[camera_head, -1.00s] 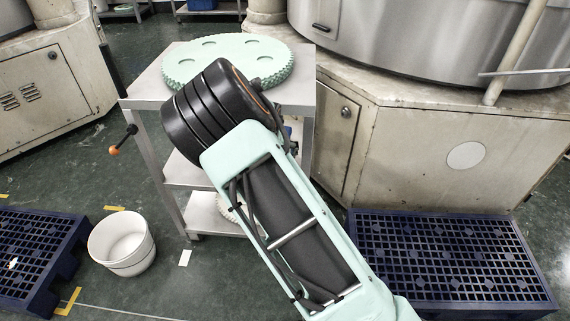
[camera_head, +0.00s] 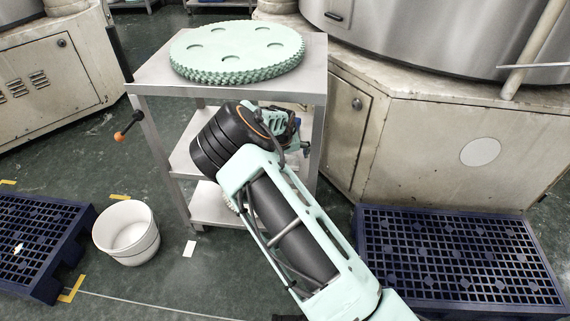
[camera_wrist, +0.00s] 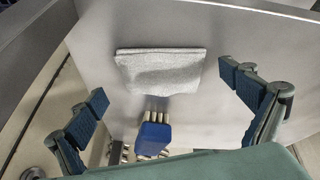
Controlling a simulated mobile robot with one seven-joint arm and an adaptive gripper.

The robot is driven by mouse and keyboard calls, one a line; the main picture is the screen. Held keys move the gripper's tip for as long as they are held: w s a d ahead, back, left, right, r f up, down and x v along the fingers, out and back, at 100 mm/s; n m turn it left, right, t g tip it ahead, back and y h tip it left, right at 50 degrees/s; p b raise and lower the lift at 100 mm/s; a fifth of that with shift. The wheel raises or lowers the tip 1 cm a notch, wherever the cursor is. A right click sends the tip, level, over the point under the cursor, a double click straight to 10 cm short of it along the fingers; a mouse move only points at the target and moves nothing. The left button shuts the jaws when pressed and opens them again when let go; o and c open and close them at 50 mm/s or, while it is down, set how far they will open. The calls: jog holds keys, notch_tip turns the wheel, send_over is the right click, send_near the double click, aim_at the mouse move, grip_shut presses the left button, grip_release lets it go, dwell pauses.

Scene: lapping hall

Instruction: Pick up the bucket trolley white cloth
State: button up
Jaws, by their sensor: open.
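A pale grey-white folded cloth (camera_wrist: 160,72) lies flat on a grey metal surface (camera_wrist: 220,30) in the wrist view. My gripper (camera_wrist: 163,88) is open and empty, with one blue-padded finger to the left of the cloth and one to the right, both apart from it. In the head view my gripper (camera_head: 284,125) is at the middle shelf of a grey three-tier trolley (camera_head: 318,92), mostly hidden by my wrist. I cannot make out the cloth in the head view.
A blue block (camera_wrist: 153,138) with pale bristle-like rods is close below the cloth. A mint toothed disc (camera_head: 238,48) lies on the trolley top, above my gripper. A white bucket (camera_head: 128,235) stands on the floor at left. Blue pallets (camera_head: 455,262) lie at both sides.

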jog(key=c, duration=1.2)
jog(key=shift+r, duration=0.15)
jog(key=shift+c, duration=0.2)
jog(key=shift+r+p, duration=0.45)
jog(key=shift+p, duration=0.15)
jog(key=s+p, duration=0.1)
jog(key=s, duration=1.7)
jog(key=shift+a+f+p, duration=0.25)
jog(key=shift+a+p, duration=0.05)
jog(key=shift+p, duration=0.1)
